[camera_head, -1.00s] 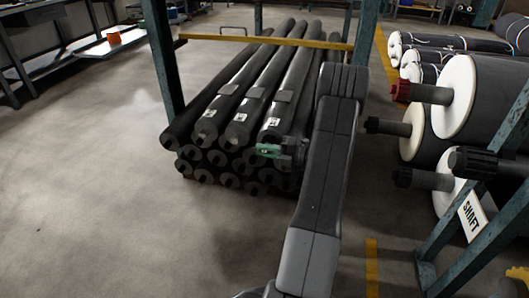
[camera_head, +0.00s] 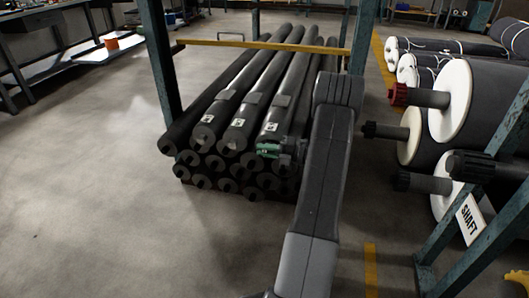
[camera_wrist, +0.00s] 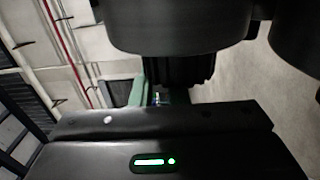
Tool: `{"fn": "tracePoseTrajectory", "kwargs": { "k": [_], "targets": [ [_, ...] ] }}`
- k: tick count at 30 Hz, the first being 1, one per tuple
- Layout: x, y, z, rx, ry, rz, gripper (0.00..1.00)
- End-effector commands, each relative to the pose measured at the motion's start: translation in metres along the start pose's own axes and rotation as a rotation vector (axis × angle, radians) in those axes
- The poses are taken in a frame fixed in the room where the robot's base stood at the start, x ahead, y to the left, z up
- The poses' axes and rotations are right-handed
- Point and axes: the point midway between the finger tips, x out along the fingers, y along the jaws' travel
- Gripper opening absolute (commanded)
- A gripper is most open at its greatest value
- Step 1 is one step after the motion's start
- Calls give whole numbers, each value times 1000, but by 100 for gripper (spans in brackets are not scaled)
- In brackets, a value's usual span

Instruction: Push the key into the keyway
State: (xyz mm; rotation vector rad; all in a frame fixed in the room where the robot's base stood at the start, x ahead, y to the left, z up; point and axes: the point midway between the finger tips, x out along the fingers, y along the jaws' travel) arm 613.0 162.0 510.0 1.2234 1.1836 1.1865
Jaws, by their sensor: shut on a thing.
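In the head view my gripper (camera_head: 282,155) is at the front ends of the stacked dark rolls (camera_head: 243,112), by the right part of the stack. It is shut on a small green piece (camera_head: 267,151), which sticks out to its left. I cannot tell whether this piece is the key. In the wrist view a dark body with a green light (camera_wrist: 160,161) fills the bottom, and large dark rounded shapes fill the top. A green part (camera_wrist: 137,90) shows between them. No keyway can be made out, and the contact at the jaws is hidden.
Blue-green posts (camera_head: 163,70) and a yellow bar (camera_head: 255,44) frame the stack. Large rolls with white end discs (camera_head: 452,97) and protruding shaft ends (camera_head: 385,130) stand at the right, near a SHAFT sign (camera_head: 470,219).

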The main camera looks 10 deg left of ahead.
Motion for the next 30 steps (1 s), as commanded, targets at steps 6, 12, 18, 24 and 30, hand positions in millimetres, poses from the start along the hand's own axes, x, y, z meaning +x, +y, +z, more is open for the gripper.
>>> {"fn": "tracePoseTrajectory", "kwargs": {
  "k": [6,12,18,24,30],
  "targets": [
    [0,0,2,1,0,0,39],
    [0,0,2,1,0,0,39],
    [-8,1,2,1,-2,0,39],
    [-45,3,3,1,-6,0,39],
    [-92,3,2,1,-5,0,39]
  ]
}}
